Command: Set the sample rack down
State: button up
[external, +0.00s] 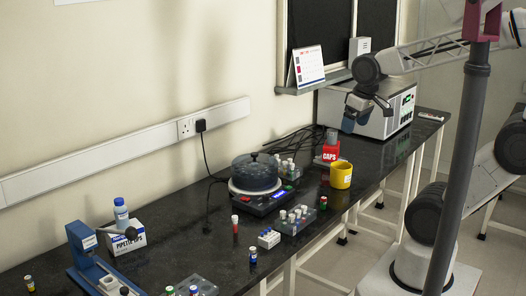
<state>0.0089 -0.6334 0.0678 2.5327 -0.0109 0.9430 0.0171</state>
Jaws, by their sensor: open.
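My gripper (356,116) is open and hangs in the air at the right, in front of the white bench instrument, with nothing seen in its jaws. Several racks of vials stand on the black bench; I cannot tell which is the sample rack. A grey rack with white-capped vials (291,225) stands right of the middle. A third rack with coloured caps (205,287) is cut by the bottom edge. A small white block of vials (268,238) is left of the middle rack. My gripper is apart from all of them.
A dark pot (254,172) sits on a hotplate. Loose vials (235,225) stand on the bench (180,240). A blue device (90,262) and pipette-tips box (125,238) are left.

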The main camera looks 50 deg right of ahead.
jog(key=shift+c, duration=1.4)
jog(key=shift+w, duration=0.1)
jog(key=n+g+h, duration=0.3)
jog(key=n+h, duration=0.1)
jog(key=n, duration=1.4)
send_near(269, 236)
jog(key=shift+w+d+f, duration=0.2)
jog(key=shift+d+f, duration=0.5)
jog(key=shift+f, duration=0.25)
